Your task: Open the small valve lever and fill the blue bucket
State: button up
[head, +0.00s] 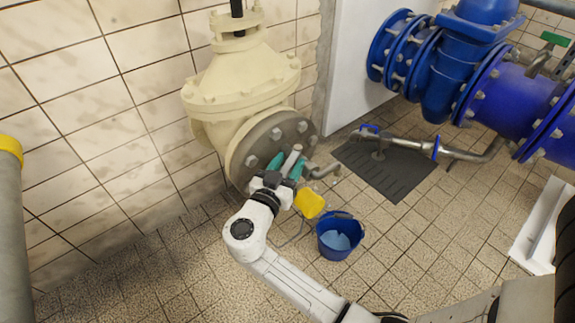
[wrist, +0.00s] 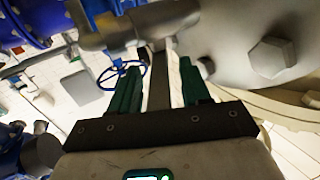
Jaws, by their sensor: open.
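The small valve's grey lever (head: 292,158) stands in front of the beige valve's flange, and its pipe spout (head: 325,171) points right. My gripper (head: 286,164) is open, with one green finger on each side of the lever. In the wrist view the lever (wrist: 158,85) runs between the fingers, with the metal valve body (wrist: 140,22) just beyond. I cannot tell whether the fingers touch it. The blue bucket (head: 324,243) stands upright on the floor below and right of my gripper. Its inside looks pale blue; I cannot tell whether that is water.
The large beige valve (head: 243,85) stands against the tiled wall behind my gripper. A yellow object (head: 309,204) is beside the bucket. A metal pipe (head: 410,147) crosses a dark floor plate (head: 385,172). Large blue pipes (head: 520,100) fill the right.

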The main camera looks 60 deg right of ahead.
jog(key=shift+c, duration=0.3)
grip_shut()
jog(key=shift+s, duration=0.1)
jog(key=shift+s+f+n+t, duration=0.15)
jog(key=shift+n+t, duration=0.15)
jog(key=shift+t, duration=0.2)
jog(key=shift+s+d+n+t+b, duration=0.15)
jog(key=shift+n+t+b, duration=0.25)
jog(key=shift+t, duration=0.2)
jog(key=shift+o, duration=0.3)
grip_release()
